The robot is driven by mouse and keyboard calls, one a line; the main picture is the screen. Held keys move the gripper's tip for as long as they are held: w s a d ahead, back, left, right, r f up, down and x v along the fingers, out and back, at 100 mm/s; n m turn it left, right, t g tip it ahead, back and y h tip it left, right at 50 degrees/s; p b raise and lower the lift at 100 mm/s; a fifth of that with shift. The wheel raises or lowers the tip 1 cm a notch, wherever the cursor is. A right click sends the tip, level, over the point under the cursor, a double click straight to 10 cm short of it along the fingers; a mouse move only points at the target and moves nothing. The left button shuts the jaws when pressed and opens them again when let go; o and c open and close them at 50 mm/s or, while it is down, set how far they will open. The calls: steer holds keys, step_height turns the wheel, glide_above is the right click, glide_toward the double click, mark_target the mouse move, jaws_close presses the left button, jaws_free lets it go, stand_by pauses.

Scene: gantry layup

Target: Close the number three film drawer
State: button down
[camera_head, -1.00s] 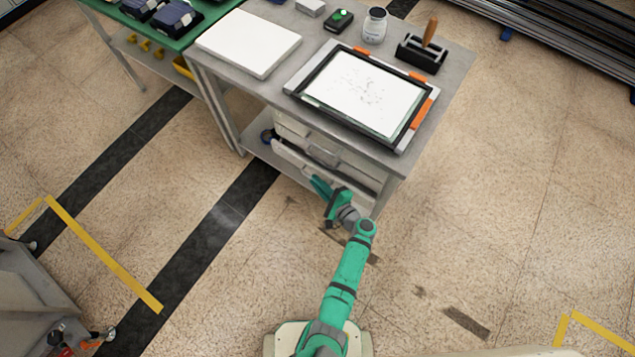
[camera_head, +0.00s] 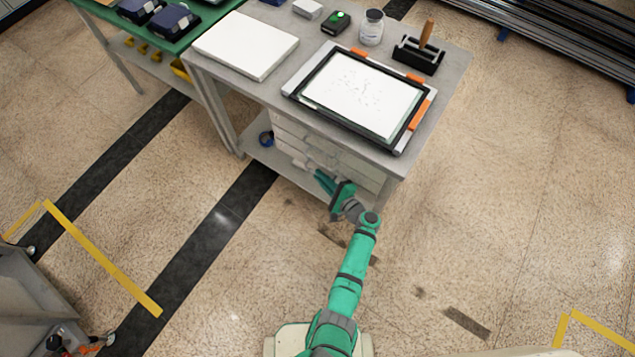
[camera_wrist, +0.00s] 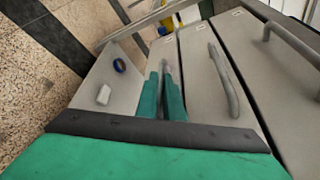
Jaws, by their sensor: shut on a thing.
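The drawer unit (camera_head: 335,150) stands under the grey workbench. The lowest drawer I can make out, likely number three (camera_wrist: 168,50), has its front about level with the drawers above in the head view. Its label is too small to read. My gripper (camera_head: 319,177) is at this drawer's front. In the wrist view my gripper (camera_wrist: 164,75) has its green fingers close together, shut on the drawer's handle (camera_wrist: 166,70), which they mostly hide. The neighbouring drawer (camera_wrist: 205,75) shows its bare grey handle (camera_wrist: 224,80) and looks shut.
The workbench (camera_head: 445,85) carries a framed light panel (camera_head: 363,95), a white slab (camera_head: 245,45), a jar (camera_head: 372,27) and a roller (camera_head: 420,50). A blue roll (camera_head: 266,138) lies on the lower shelf. Floor around my base is clear.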

steer(key=shift+w+d, duration=0.3)
steer(key=c, duration=1.9)
jaws_free()
steer(key=shift+s, duration=0.1)
steer(key=v, duration=1)
steer(key=shift+s, duration=0.3)
steer(key=shift+d+r, duration=0.15)
steer(key=shift+d, duration=0.05)
steer(key=shift+a, duration=0.1)
